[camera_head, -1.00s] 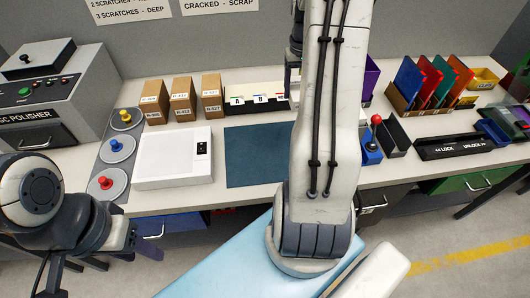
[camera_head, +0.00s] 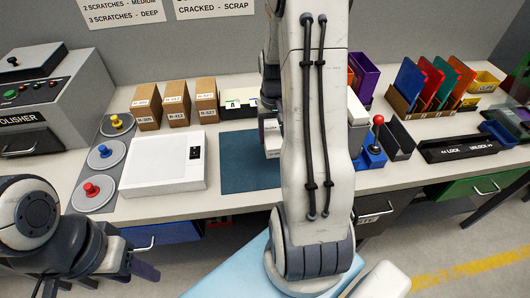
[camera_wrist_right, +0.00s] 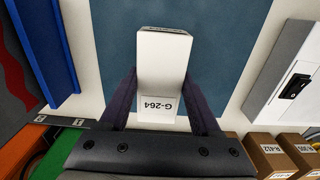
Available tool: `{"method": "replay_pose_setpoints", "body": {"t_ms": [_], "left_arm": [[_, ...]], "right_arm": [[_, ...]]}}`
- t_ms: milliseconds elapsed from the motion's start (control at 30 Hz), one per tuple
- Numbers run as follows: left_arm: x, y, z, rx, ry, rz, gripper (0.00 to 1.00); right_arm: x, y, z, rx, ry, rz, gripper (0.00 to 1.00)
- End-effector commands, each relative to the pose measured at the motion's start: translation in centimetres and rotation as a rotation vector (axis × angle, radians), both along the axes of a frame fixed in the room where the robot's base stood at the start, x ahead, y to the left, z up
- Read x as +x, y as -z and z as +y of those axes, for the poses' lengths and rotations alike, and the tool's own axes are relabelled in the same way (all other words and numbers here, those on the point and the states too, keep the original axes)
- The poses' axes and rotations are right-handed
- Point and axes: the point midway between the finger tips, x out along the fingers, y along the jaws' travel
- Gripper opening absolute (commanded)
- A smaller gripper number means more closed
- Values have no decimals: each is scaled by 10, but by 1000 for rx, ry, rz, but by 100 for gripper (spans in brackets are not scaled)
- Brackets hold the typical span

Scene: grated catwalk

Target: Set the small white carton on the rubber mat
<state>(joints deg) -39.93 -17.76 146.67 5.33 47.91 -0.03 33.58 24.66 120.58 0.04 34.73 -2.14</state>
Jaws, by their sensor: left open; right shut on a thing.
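The small white carton (camera_wrist_right: 160,65), labelled G-264, is between the two dark fingers of my right gripper (camera_wrist_right: 160,112), which is shut on it. In the head view the carton (camera_head: 272,140) shows in part beside my right arm, at the upper right of the dark blue rubber mat (camera_head: 245,175). The mat also lies behind the carton in the wrist view (camera_wrist_right: 215,40). I cannot tell whether the carton touches the mat. My right arm hides the mat's right side. My left gripper (camera_head: 98,280) is open and empty at the lower left, in front of the bench.
A white box with a black switch (camera_head: 165,170) lies left of the mat. Brown cartons (camera_head: 176,104) stand behind it. Right of my arm are a red-knobbed joystick (camera_head: 378,120), a dark open bin (camera_head: 397,138) and coloured folders (camera_head: 430,85). The mat's front left is bare.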

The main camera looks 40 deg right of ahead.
Motion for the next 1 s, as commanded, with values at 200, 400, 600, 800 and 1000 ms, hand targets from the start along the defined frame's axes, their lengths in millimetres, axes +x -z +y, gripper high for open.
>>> {"method": "replay_pose_setpoints", "body": {"t_ms": [200,400,600,800,1000], "left_arm": [[0,-4,0,0,0,0,50],[0,-7,0,0,0,0,50],[0,-9,0,0,0,0,50],[0,-8,0,0,0,0,50],[0,-7,0,0,0,0,50]], "right_arm": [[-2,17,29,1,-2,1,3],[-3,38,32,3,1,5,3],[-2,59,32,1,1,1,3],[-2,59,31,-1,1,-1,3],[-2,62,31,0,0,0,80]]}}
